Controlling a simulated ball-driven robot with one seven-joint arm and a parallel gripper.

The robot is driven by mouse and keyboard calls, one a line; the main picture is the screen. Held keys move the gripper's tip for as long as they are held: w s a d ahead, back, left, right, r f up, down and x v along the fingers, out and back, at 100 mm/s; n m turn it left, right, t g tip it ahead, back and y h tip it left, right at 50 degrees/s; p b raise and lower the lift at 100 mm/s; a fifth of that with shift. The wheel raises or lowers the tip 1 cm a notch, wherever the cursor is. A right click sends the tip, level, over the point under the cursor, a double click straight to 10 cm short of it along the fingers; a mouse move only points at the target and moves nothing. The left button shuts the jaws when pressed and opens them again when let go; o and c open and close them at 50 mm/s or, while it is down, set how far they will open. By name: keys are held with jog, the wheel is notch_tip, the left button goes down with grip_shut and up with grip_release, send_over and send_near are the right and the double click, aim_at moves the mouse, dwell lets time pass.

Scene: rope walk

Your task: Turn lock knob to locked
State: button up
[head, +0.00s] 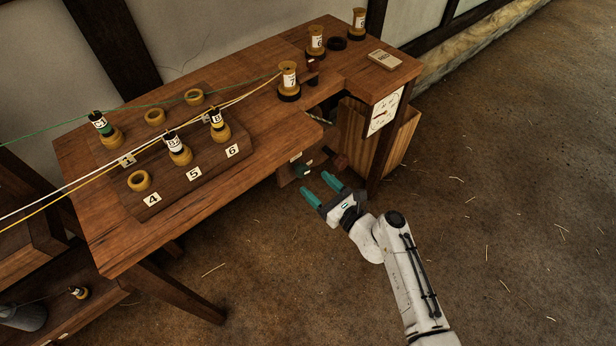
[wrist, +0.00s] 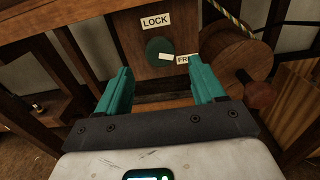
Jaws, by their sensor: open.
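The lock knob (wrist: 157,50) is a dark green disc on a wooden panel, seen between my fingers in the wrist view. A label reading LOCK (wrist: 156,22) is above it, and a label starting FR (wrist: 182,60) is at its right, partly hidden by my right finger. A small white mark (wrist: 166,57) at the knob's lower right points toward the FR label. In the head view the knob (head: 301,170) shows small and dark under the table. My gripper (head: 322,189) is open and empty, its teal fingers (wrist: 160,85) short of the knob and apart from it.
A wooden drum (wrist: 236,65) with a red-brown knob (wrist: 261,95) stands close to the right of my fingers. The wooden table (head: 250,125) overhangs the panel and carries several bobbins with strung yarn. A dial (head: 384,110) hangs at the table's right end. The floor (head: 500,200) at right is clear.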

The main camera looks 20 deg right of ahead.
aim_at(305, 174)
jog(key=shift+x, duration=2.2)
jog(key=c, duration=1.1)
